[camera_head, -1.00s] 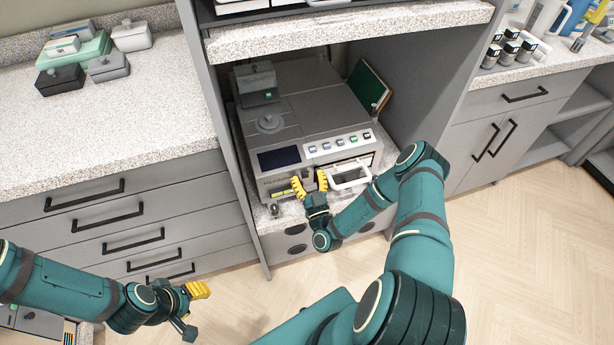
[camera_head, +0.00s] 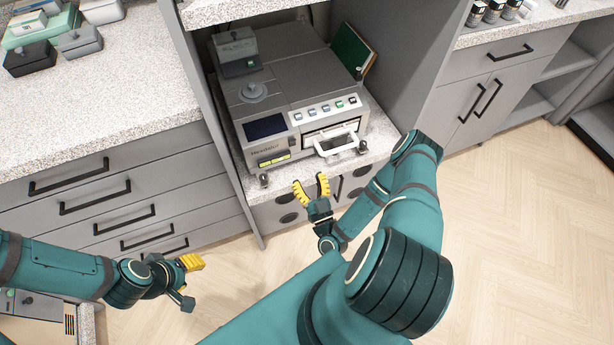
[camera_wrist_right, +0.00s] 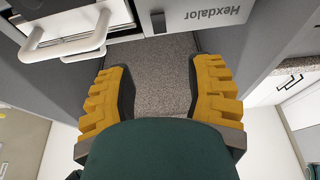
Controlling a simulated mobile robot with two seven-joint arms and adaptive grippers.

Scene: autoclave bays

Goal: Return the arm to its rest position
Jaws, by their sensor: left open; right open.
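My right gripper (camera_head: 311,188) is open and empty, in front of the bay's stone shelf edge and below the autoclave. In the right wrist view its two yellow fingers (camera_wrist_right: 160,90) are spread, with only the speckled shelf between them. The grey autoclave (camera_head: 290,85) stands in the bay with its white handle (camera_head: 338,142) at the front right. The handle also shows in the right wrist view (camera_wrist_right: 65,45), apart from the fingers. My left gripper (camera_head: 190,278) is open and empty at the lower left, in front of the drawers.
A speckled counter (camera_head: 90,110) with several small boxes stands at the left above grey drawers (camera_head: 120,200). A green book (camera_head: 351,50) leans beside the autoclave. The right cabinet (camera_head: 490,95) has a shelf with bottles on top. Wooden floor (camera_head: 510,230) is open at the right.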

